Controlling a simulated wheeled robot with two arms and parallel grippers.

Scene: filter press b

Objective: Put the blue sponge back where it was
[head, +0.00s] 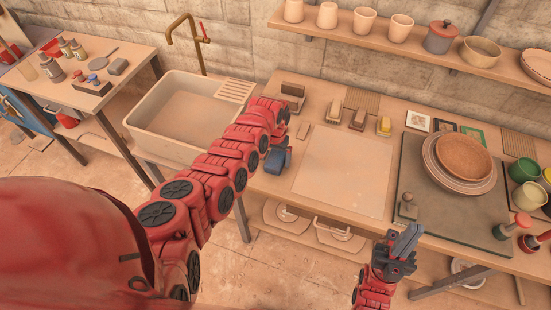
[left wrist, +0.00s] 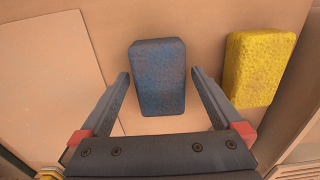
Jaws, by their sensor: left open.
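In the left wrist view the blue sponge (left wrist: 158,78) lies flat on the tan tabletop. My left gripper (left wrist: 159,76) is open, with one finger on each side of the sponge and a visible gap on both sides. In the head view my left gripper (head: 277,160) is low over the worktable, just left of the pale board; I cannot clearly tell the sponge from the gripper there. My right gripper (head: 405,241) is in front of the table's front edge, with no object seen in it; its finger gap is unclear.
A yellow sponge (left wrist: 258,68) lies close to the right in the left wrist view. The pale board (head: 343,172) is bare. The sink (head: 183,112) stands left of the worktable. Brushes and small blocks (head: 358,119) stand behind the board; a bowl (head: 463,157) is at right.

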